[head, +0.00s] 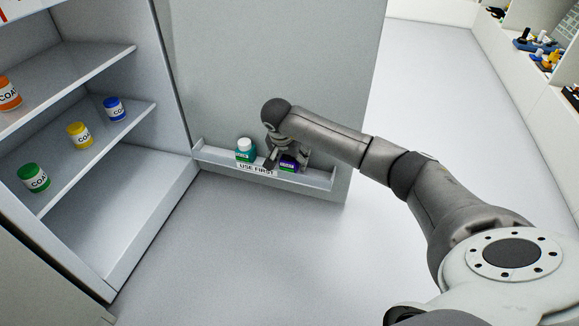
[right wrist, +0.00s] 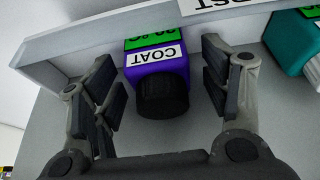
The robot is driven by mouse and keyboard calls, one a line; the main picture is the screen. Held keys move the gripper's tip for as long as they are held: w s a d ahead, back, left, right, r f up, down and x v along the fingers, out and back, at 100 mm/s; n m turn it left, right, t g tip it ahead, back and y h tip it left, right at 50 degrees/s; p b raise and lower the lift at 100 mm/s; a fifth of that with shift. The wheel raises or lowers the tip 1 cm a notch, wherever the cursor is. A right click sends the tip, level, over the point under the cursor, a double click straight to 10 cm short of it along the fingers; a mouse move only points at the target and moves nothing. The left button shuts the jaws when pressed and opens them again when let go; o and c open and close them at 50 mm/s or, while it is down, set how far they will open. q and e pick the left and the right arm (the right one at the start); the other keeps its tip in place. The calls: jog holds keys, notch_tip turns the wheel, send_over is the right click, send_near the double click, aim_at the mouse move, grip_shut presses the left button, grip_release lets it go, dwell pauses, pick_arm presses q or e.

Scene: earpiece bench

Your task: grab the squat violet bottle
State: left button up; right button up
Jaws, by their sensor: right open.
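The squat violet bottle (head: 288,166) stands in the door shelf, partly hidden by my right gripper in the head view. In the right wrist view the violet bottle (right wrist: 158,68) shows a black cap and a white COAT label, with a green label above it. My right gripper (head: 285,158) is at the bottle. In the right wrist view the open fingers of the right gripper (right wrist: 163,88) are on both sides of the bottle, with a gap on each side. My left gripper is not in view.
A teal bottle (head: 245,150) with a white cap stands left of the gripper in the same door shelf (head: 318,180), behind its USE FIRST lip. Cabinet shelves at left hold several bottles, such as a blue one (head: 114,108). The floor in front is clear.

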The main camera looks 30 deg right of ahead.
jog(key=shift+c, duration=0.2)
jog(key=c, duration=1.2)
jog(key=shift+r, duration=0.1)
